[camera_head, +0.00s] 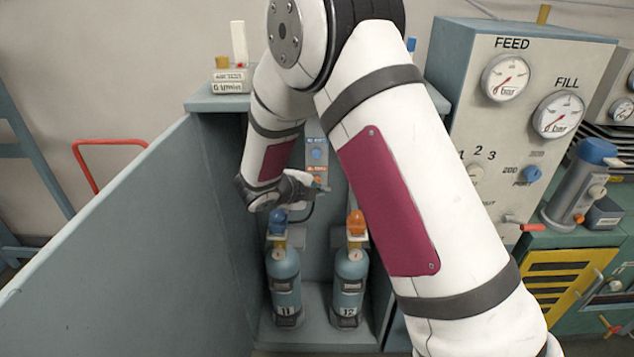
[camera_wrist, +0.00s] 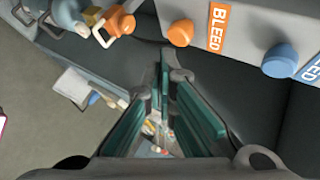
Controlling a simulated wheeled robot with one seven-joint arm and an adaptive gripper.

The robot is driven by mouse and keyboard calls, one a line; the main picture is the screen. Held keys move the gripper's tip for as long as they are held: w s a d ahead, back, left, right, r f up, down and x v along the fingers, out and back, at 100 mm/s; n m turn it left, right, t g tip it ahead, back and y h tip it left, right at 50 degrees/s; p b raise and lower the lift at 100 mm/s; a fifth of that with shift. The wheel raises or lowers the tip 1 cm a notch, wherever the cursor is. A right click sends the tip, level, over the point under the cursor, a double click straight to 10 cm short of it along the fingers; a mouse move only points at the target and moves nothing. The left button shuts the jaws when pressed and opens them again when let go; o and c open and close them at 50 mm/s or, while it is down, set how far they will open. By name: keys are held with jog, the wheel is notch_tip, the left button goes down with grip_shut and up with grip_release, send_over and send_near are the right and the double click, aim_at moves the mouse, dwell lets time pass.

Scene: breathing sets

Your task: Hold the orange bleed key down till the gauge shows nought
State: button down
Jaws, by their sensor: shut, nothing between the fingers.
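The orange bleed key (camera_wrist: 180,33) is a round knob beside an orange BLEED label on a grey box in the wrist view. In the head view it is a small orange spot (camera_head: 318,180), partly hidden by my gripper (camera_head: 322,188). In the wrist view my gripper (camera_wrist: 164,68) is shut and empty, its fingers below the key in the picture; I cannot tell whether they touch it. The FEED gauge (camera_head: 505,78) and FILL gauge (camera_head: 559,114) have red needles pointing lower left. Their exact readings are too small to tell.
A blue knob (camera_wrist: 280,60) sits beside the bleed key on the same box. Cylinders 11 (camera_head: 284,285) and 12 (camera_head: 349,285), with blue and orange tops, stand below my gripper. A grey side wall (camera_head: 130,250) bounds the bay on the left.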

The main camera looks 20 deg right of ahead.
jog(key=shift+s, duration=0.1)
jog(key=s, duration=0.1)
jog(key=s+a+p, duration=0.1)
jog(key=s, duration=0.1)
jog(key=s+p, duration=0.1)
jog(key=shift+s+a, duration=0.25)
jog(key=shift+s, duration=0.05)
dwell(0.4)
jog(key=s+d+r+m+g+y, duration=0.15)
jog(key=s+d+r+m, duration=0.25)
jog(key=s+r+m, duration=0.6)
jog(key=s+d+r+m+g+y, duration=0.1)
jog(key=s+d+r+m+g, duration=0.2)
jog(key=s+r+m, duration=0.65)
jog(key=s+a+r+m+t+y, duration=0.1)
jog(key=s+m, duration=0.5)
jog(key=m, duration=0.6)
jog(key=s+a+r+m+t+y, duration=0.2)
jog(key=s+a+m+y, duration=0.3)
jog(key=m, duration=0.8)
jog(key=s+r, duration=0.1)
jog(key=s, duration=0.1)
jog(key=shift+s+a+r+y, duration=0.2)
jog(key=shift+s+a+y, duration=0.1)
jog(key=shift+a+y, duration=0.1)
